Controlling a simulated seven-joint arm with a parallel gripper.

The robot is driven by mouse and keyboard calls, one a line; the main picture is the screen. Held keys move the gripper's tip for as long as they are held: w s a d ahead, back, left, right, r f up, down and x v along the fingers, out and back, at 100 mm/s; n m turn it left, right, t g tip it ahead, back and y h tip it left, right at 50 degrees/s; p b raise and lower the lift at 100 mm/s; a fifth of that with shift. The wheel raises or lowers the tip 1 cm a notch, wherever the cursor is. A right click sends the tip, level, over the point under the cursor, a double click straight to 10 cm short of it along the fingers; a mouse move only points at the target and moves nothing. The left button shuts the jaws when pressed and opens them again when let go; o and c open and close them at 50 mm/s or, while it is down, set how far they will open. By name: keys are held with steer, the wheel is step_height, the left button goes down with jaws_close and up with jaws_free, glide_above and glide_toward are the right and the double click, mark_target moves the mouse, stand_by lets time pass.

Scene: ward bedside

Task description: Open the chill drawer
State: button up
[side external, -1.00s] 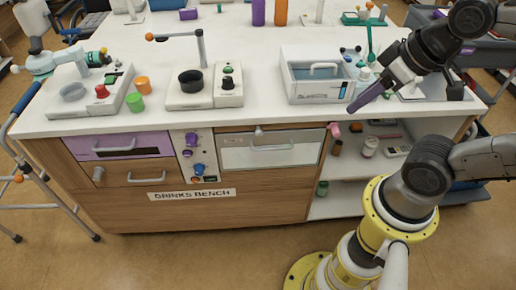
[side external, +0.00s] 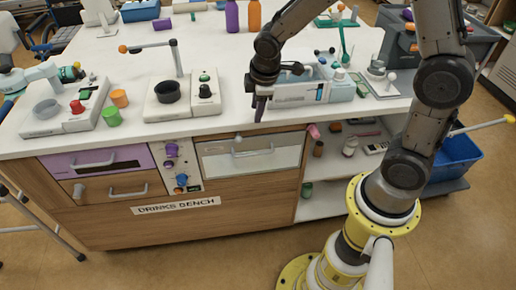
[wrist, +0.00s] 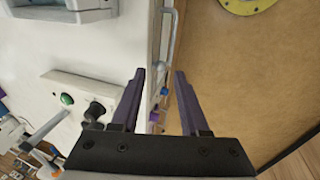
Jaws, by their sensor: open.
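A pale, glass-like drawer front (side external: 222,166) with a silver bar handle (side external: 252,152) is in the right part of the bench face; it appears shut. I cannot read a label saying which drawer is the chill drawer. A small grey knob (side external: 237,139) sits at its top edge. My gripper (side external: 260,108) points down at the counter's front edge, above this drawer and apart from its handle. In the wrist view my gripper (wrist: 160,75) has its two purple fingers spread with nothing between them. A silver bar (wrist: 172,38) shows beyond the fingertips there.
A purple-fronted drawer (side external: 62,162) and a wooden drawer (side external: 140,179) are at left. A knob panel (side external: 186,184) stands between them and the pale drawer. Open shelves (side external: 330,177) are at right.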

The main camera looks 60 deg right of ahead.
steer(key=g, duration=0.1)
glide_toward(258, 154)
steer(key=x, duration=0.7)
steer(key=shift+w+d+f, duration=0.2)
steer(key=shift+w, duration=0.05)
jaws_close()
stand_by(1.2)
